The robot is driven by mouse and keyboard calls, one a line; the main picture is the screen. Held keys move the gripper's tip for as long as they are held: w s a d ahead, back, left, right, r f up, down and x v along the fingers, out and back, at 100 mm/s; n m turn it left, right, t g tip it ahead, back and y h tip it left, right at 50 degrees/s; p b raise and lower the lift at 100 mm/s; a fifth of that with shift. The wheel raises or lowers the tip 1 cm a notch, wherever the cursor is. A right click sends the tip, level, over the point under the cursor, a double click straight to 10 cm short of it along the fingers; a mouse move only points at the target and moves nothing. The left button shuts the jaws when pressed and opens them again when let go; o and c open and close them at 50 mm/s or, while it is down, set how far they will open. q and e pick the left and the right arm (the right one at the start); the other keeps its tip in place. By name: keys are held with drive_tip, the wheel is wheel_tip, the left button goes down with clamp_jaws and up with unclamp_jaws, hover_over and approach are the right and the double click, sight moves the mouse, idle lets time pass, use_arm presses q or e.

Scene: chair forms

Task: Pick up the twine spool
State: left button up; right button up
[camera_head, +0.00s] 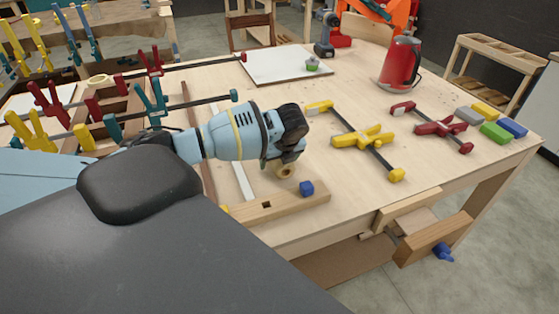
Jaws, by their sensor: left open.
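The twine spool, a small tan roll (285,172), appears on the workbench in the middle of the view, directly below my left gripper in the picture. My left gripper (288,158) comes in from the left with its dark fingers pointing down. It is open, and its fingertips are at or just above the top of the spool. The gripper hides the spool's upper part, so I cannot tell whether the fingers are around it. My right gripper is not in view.
A yellow clamp (362,138) and a red clamp (437,128) lie to the right. A red kettle (400,63) stands farther back. Several clamps crowd the left side.

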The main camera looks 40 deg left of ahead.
use_arm(q)
drive_tip(key=shift+f, duration=0.2)
idle(0.3)
drive_tip(key=shift+c, duration=0.2)
drive_tip(key=c, duration=1.1)
drive_tip(key=shift+r, duration=0.15)
wheel_tip(320, 180, up, 10)
drive_tip(key=shift+r, duration=0.1)
